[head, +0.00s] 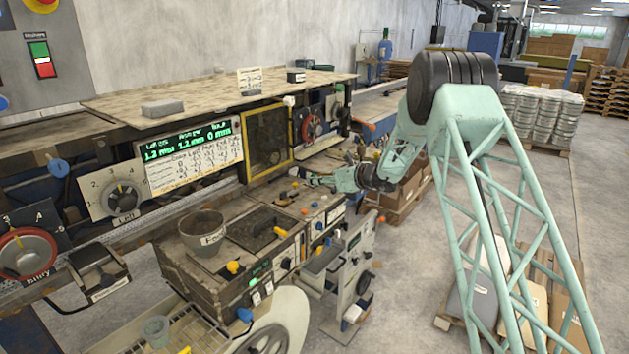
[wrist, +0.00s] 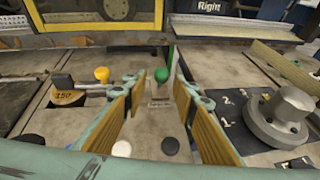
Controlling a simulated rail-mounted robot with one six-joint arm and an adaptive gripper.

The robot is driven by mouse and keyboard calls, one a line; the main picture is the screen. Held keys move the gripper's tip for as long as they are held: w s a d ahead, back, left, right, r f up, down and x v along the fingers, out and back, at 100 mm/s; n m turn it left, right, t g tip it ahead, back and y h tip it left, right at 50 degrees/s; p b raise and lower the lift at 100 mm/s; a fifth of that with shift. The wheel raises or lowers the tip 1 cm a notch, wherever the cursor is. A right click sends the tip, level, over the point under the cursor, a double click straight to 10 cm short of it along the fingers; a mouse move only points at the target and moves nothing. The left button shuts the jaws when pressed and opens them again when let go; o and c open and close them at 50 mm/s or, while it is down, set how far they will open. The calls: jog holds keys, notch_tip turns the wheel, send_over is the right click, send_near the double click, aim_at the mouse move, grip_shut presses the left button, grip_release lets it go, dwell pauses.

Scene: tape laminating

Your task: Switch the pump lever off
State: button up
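My gripper (head: 316,180) is over the far end of the machine's control bench in the head view. In the wrist view my gripper (wrist: 157,90) is open, its two yellow-padded fingers apart with nothing held. A lever with a green knob (wrist: 161,75) shows in the gap between the fingertips, apart from both. I cannot tell whether the knob is level with the tips or beyond them. A small label (wrist: 160,104) below it is too blurred to read, so I cannot confirm this is the pump lever. A lever with a yellow knob (wrist: 101,74) stands left of the fingers.
A white button (wrist: 122,149) and a black button (wrist: 170,146) lie below the fingers. A grey rotary knob (wrist: 285,115) stands close on the right. A yellow-framed window (head: 268,140) rises behind the bench. A grey pot (head: 203,232) stands on the nearer bench.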

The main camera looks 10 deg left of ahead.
jog(key=shift+x, duration=1)
jog(key=shift+c, duration=0.2)
jog(key=c, duration=0.8)
